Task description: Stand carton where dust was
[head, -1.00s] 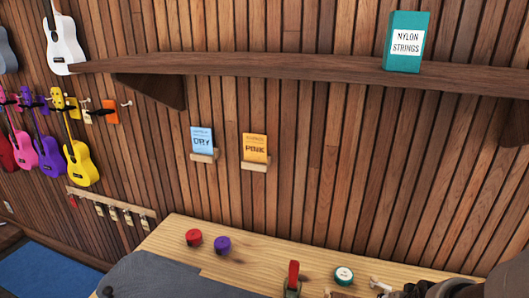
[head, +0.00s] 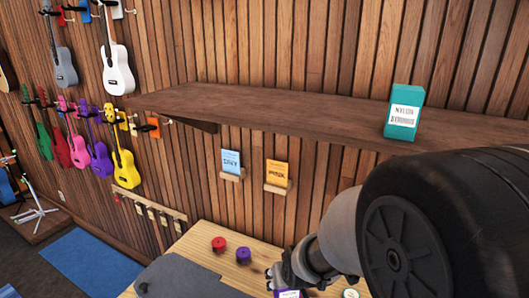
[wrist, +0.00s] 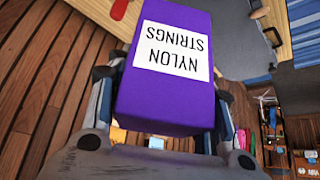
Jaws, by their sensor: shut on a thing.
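A purple carton labelled NYLON STRINGS (wrist: 165,90) is held between the fingers of my gripper (wrist: 163,92), its label upside down in the wrist view. In the head view my gripper (head: 287,277) is low in the picture, above the workbench, with only a sliver of the purple carton (head: 289,294) showing at the bottom edge. The long brown wall shelf (head: 250,108) is above and behind my gripper. A teal NYLON STRINGS carton (head: 405,112) stands upright on its right part. I see no clear dust on the shelf.
The workbench (head: 200,236) bears a red roll (head: 218,245) and a purple roll (head: 243,255). Blue (head: 231,162) and orange (head: 277,174) cards sit in wall holders below the shelf. A white ukulele (head: 117,65) hangs by the shelf's left end. The shelf left of the teal carton is bare.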

